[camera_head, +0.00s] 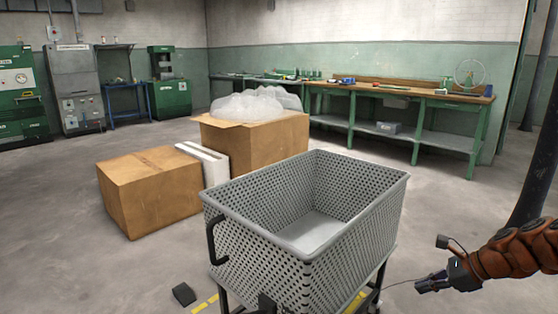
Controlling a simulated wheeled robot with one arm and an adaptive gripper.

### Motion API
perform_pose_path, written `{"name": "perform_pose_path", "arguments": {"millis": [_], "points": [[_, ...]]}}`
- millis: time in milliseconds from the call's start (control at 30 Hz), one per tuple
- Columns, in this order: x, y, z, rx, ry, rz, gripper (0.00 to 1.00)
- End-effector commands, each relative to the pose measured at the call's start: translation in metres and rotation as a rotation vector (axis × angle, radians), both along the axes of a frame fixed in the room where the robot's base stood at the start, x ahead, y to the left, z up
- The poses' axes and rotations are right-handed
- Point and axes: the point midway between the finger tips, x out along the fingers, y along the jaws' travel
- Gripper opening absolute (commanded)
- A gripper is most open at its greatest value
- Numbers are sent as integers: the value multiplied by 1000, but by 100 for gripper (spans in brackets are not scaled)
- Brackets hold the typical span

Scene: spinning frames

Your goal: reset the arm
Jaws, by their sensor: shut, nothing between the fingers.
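My arm (515,253) is orange-brown and reaches in from the right edge of the head view. My gripper (432,283) is at its left end, small and dark with a bluish tint. It is shut and empty, pointing left. It is to the right of a grey perforated cart (285,262), apart from it in the picture. A thin dark line runs left from the gripper towards the cart.
The cart's basket looks empty. Behind it are a closed cardboard box (150,190), a white panel (213,165) and an open box (262,140) with clear wrap. A green workbench (425,95) and machines line the walls. Floor between cart and bench is clear.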

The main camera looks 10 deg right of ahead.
Motion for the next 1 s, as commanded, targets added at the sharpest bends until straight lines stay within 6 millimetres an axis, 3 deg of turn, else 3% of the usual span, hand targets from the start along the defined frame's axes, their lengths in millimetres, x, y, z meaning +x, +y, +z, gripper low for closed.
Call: {"name": "perform_pose_path", "arguments": {"millis": [167, 267, 467, 700, 833, 1000], "points": [[8, 51, 44, -79, -26, 192, 0], [8, 93, 73, -143, -43, 354, 0], [-13, 183, 132, -293, -90, 743, 0], [-65, 261, 187, -452, -136, 1185, 0], [-101, 288, 212, -524, -153, 1411, 0], [-150, 307, 242, -607, -168, 1691, 0]]}}
